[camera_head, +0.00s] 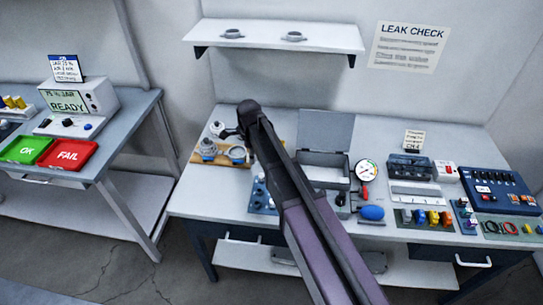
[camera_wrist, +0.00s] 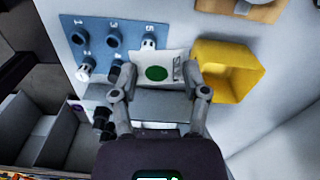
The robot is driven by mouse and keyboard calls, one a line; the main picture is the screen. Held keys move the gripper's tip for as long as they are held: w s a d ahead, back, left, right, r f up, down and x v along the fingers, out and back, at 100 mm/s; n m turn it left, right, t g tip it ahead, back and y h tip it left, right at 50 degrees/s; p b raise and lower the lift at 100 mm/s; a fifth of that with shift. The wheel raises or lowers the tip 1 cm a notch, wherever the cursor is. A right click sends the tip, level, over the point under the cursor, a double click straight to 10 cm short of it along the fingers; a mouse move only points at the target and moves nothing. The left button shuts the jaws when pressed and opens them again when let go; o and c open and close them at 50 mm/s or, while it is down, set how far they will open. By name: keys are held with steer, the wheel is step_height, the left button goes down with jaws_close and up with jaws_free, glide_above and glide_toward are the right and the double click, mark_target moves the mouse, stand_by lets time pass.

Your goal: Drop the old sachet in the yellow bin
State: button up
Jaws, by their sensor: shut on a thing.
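In the wrist view, a white sachet (camera_wrist: 171,59) with a green round mark lies between the fingertips of my gripper (camera_wrist: 158,76). My gripper is shut on it. The yellow bin (camera_wrist: 228,70) is open and stands just right of the sachet and my right finger. The sachet appears over the right edge of the blue numbered plate and left of the bin, not inside it; its height is hard to tell. In the head view my arm hides the bin and the sachet, and I cannot make out the fingers.
The blue numbered plate (camera_wrist: 99,38) holds several pegs or fittings. An open grey box (camera_head: 324,166) stands at mid bench, with a round gauge (camera_head: 367,170) to its right. A wooden board (camera_head: 208,156) with fittings lies left. A wall shelf (camera_head: 277,36) hangs above the bench.

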steer(key=w+d+r+m+p, duration=0.2)
steer(key=w+d, duration=0.6)
steer(key=w, duration=0.2)
steer(key=shift+w+d+r, duration=0.15)
steer(key=shift+w+d, duration=0.1)
step_height(320, 180, down, 6)
steer(key=b, duration=0.6)
stand_by(0.4)
steer(key=o, duration=0.9)
steer(key=shift+r, duration=0.15)
